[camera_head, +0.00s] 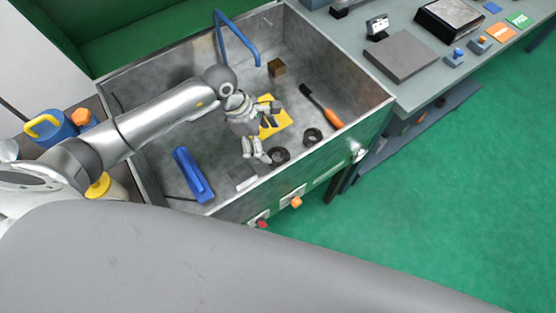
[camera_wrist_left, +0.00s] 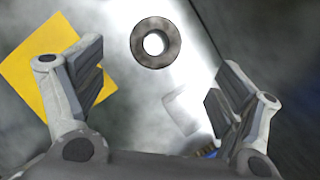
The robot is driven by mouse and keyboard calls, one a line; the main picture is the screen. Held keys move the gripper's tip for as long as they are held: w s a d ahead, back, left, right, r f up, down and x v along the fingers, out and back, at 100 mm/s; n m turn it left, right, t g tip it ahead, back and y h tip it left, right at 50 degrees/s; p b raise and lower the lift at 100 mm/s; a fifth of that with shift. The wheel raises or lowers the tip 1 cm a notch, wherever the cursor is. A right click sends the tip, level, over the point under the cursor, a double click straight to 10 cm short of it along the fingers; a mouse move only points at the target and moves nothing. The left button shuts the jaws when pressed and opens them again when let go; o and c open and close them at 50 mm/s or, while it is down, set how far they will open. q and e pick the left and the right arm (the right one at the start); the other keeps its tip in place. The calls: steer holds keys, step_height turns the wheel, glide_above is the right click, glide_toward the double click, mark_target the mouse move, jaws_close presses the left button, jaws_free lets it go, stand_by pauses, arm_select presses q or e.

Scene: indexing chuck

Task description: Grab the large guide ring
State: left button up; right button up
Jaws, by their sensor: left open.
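Two dark rings lie on the floor of the grey metal basin in the head view: one dark ring (camera_head: 279,156) close to my left gripper (camera_head: 266,133), and another dark ring (camera_head: 312,137) farther right. I cannot tell for sure which is larger. The left wrist view shows one thick dark ring (camera_wrist_left: 156,42) lying flat, hole upward, beyond the fingertips and apart from them. My left gripper is open and empty, its fingers (camera_wrist_left: 158,90) spread wide, above the basin floor. My right gripper is not in view.
The basin also holds a yellow plate (camera_head: 283,122), also under the left finger in the wrist view (camera_wrist_left: 30,65), a blue handled tool (camera_head: 192,175), an orange-handled brush (camera_head: 322,107), a brown block (camera_head: 277,67) and a pale block (camera_head: 243,178). A blue spout (camera_head: 236,38) overhangs it.

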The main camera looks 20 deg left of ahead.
mark_target(278, 156)
arm_select(q)
steer(key=b+x, duration=0.2)
steer(key=x, duration=0.3)
steer(key=shift+a, duration=0.1)
steer(key=b+x, duration=0.2)
steer(key=x, duration=0.2)
steer(key=shift+w+a+b, duration=0.15)
steer(key=shift+b, duration=0.15)
steer(key=shift+w+d+f, duration=0.1)
steer(key=shift+d+f, duration=0.15)
steer(key=shift+f, duration=0.2)
steer(key=shift+r, duration=0.1)
steer(key=shift+c, duration=0.3)
steer(key=shift+c, duration=1.1)
steer(key=c, duration=1.4)
steer(key=shift+r, duration=0.1)
steer(key=shift+c, duration=0.8)
